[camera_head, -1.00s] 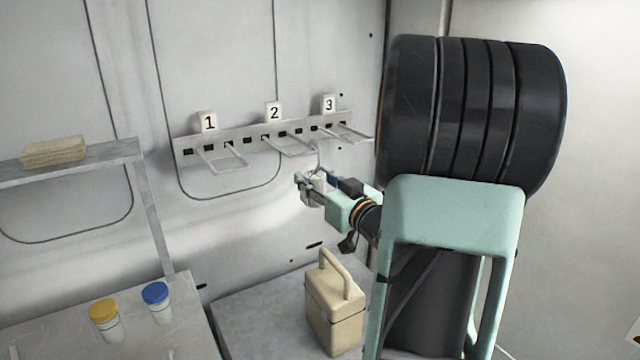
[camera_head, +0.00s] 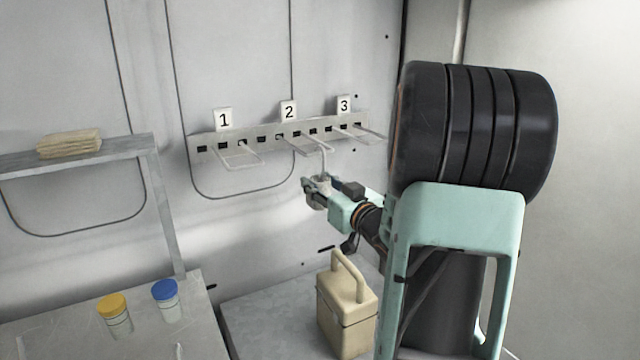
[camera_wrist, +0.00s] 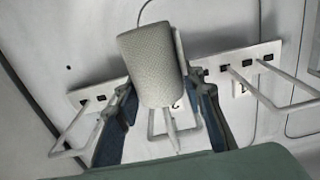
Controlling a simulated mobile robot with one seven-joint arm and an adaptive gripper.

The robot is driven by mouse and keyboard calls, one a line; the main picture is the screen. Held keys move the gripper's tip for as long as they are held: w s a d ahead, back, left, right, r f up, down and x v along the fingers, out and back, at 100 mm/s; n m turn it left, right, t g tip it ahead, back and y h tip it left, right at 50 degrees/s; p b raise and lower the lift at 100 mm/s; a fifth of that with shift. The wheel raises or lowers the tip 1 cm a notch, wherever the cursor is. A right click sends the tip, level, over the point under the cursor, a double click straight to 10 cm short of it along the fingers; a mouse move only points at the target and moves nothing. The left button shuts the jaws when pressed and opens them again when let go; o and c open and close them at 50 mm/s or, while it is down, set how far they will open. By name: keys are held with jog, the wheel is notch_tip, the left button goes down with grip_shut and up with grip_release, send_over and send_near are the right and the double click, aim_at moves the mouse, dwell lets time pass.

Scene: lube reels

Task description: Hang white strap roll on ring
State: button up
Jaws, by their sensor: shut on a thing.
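The white strap roll (camera_wrist: 152,65) is a pale, textured cylinder between the fingers of my gripper (camera_wrist: 155,105) in the wrist view. My gripper (camera_head: 317,188) is shut on it, below and in front of the ring under label 2 (camera_head: 289,112). A thin pale strap (camera_head: 323,160) rises from the gripper to the outer end of ring 2 (camera_head: 305,147). I cannot tell whether it is around the ring or only beside it. In the wrist view the roll hides part of the rail.
Ring 1 (camera_head: 238,161) and ring 3 (camera_head: 362,136) stick out empty from the wall rail (camera_head: 262,139). Below are a beige can (camera_head: 345,310), a yellow-lidded jar (camera_head: 114,312) and a blue-lidded jar (camera_head: 167,300). A shelf (camera_head: 110,150) is at left.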

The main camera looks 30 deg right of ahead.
jog(key=o, duration=1.4)
jog(key=shift+s+f, duration=0.1)
jog(key=shift+s, duration=0.05)
jog(key=s, duration=1.1)
jog(key=shift+s+a, duration=0.35)
jog(key=shift+s, duration=0.05)
